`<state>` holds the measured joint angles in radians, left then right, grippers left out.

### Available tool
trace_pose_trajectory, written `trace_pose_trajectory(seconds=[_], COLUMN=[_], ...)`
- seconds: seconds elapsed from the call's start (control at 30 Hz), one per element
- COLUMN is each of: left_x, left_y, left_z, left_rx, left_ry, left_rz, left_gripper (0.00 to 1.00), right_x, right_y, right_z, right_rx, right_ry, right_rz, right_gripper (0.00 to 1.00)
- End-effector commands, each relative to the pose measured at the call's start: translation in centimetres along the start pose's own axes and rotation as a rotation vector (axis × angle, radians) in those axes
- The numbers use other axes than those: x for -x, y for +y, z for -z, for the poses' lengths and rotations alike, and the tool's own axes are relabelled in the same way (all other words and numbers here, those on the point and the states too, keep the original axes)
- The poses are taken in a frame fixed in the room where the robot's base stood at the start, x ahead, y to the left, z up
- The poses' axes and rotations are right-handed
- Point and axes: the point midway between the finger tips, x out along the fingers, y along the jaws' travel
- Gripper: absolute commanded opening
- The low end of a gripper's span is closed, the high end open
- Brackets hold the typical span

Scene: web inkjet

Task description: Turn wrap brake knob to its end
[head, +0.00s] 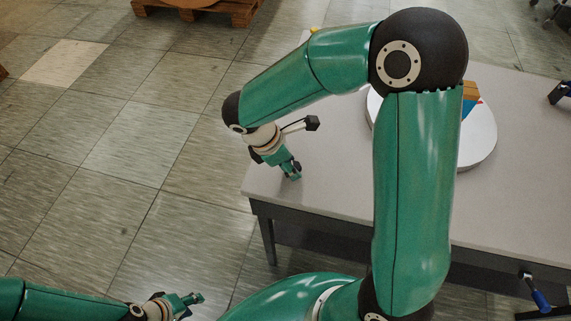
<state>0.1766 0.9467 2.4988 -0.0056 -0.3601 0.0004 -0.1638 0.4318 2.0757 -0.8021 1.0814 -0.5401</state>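I cannot pick out the wrap brake knob for certain in the head view; my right arm covers part of the table. My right gripper (292,174) points down over the left end of the grey table (335,185), near its corner. Its fingers are small and I cannot tell whether they are open. My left gripper (194,298) is low at the left, over the floor and apart from the table. Its fingers are too small to tell whether they are open. I see nothing held in either gripper.
A white round turntable (482,145) with a coloured box (470,96) stands on the table, partly behind my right arm. A blue-handled part (541,301) is at the lower right. A wooden pallet (235,13) lies at the back.

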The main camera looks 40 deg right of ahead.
Motion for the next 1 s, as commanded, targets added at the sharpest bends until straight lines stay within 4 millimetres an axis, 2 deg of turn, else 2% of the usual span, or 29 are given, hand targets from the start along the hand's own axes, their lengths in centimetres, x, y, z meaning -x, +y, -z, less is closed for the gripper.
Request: trace_pose_trajectory(seconds=[0.03,0.13,0.27,0.53,0.83,0.87,1.0], left_x=[0.0,0.0,-0.01,0.03,0.02,0.02,0.02], left_y=[0.0,0.0,0.0,0.01,0.01,0.01,0.01], left_z=[0.0,0.0,0.0,0.0,0.0,0.0,0.0], left_rx=[0.0,0.0,0.0,0.0,0.0,0.0,0.0], left_ry=[0.0,0.0,0.0,0.0,0.0,0.0,0.0], left_rz=[0.0,0.0,0.0,0.0,0.0,0.0,0.0], left_gripper=[0.4,0.4,0.4,0.4,0.4,0.4,0.4], right_x=[0.01,0.01,-0.03,-0.03,0.02,0.02,0.02], right_y=[-0.03,-0.03,0.04,0.3,0.29,0.29,0.29], right_z=[-0.01,-0.01,-0.01,-0.09,-0.06,-0.06,-0.05], right_rx=[0.0,0.0,-0.038,-0.345,-0.366,-0.366,-0.364], right_ry=[0.0,0.0,0.0,0.0,-0.001,-0.001,0.0], right_rz=[0.001,0.001,0.016,0.144,0.152,0.151,0.151], right_gripper=[0.25,0.08,0.08,0.08,0.08,0.48,0.68])
